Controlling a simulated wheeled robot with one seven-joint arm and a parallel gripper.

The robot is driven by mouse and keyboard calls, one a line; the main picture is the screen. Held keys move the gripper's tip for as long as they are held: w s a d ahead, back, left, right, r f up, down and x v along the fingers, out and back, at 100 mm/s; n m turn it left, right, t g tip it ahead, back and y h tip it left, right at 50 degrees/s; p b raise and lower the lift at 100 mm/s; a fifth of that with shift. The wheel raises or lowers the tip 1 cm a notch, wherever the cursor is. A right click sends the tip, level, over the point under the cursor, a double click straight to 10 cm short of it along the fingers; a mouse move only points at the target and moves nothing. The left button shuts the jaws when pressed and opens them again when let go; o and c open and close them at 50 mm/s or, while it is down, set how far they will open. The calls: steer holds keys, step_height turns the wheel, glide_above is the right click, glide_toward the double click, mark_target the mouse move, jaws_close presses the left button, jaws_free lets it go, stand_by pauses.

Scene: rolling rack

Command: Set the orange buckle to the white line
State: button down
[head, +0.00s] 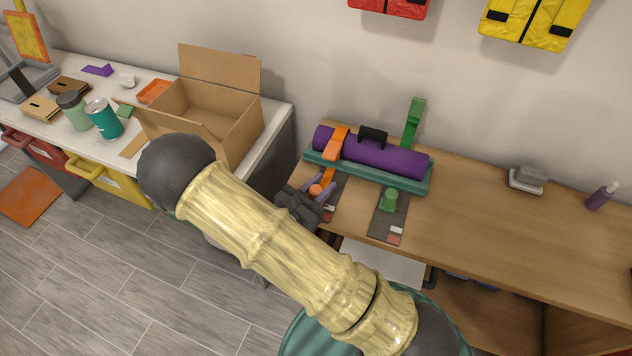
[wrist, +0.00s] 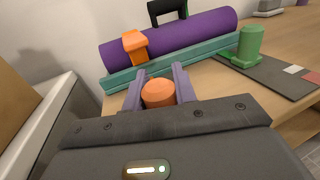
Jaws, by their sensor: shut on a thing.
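The orange buckle (head: 315,190) is a short round knob on a dark strip at the left front of the wooden bench. My gripper (head: 319,187) is shut on it. In the wrist view the orange buckle (wrist: 158,94) sits between the two purple fingers. A small white mark (head: 331,208) shows on that strip, nearer the bench's front edge than the buckle, with red beside it. My gripper hides much of this strip, and the wrist view does not show its white mark. An orange strap (head: 337,143) crosses the purple roll (head: 380,157) behind the buckle.
The roll lies in a teal cradle (head: 425,184). A green knob (head: 390,199) stands on a second dark strip (wrist: 270,75) with white and red marks. A green strap (head: 413,123) stands upright behind. The bench's right part is mostly clear. An open cardboard box (head: 235,128) stands left.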

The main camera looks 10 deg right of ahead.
steer(key=c, duration=1.1)
jaws_free()
steer(key=p+v, duration=0.1)
steer(key=v, duration=1.6)
steer(key=shift+s+a, duration=0.2)
steer(key=shift+s, duration=0.1)
steer(key=shift+w+d, duration=0.2)
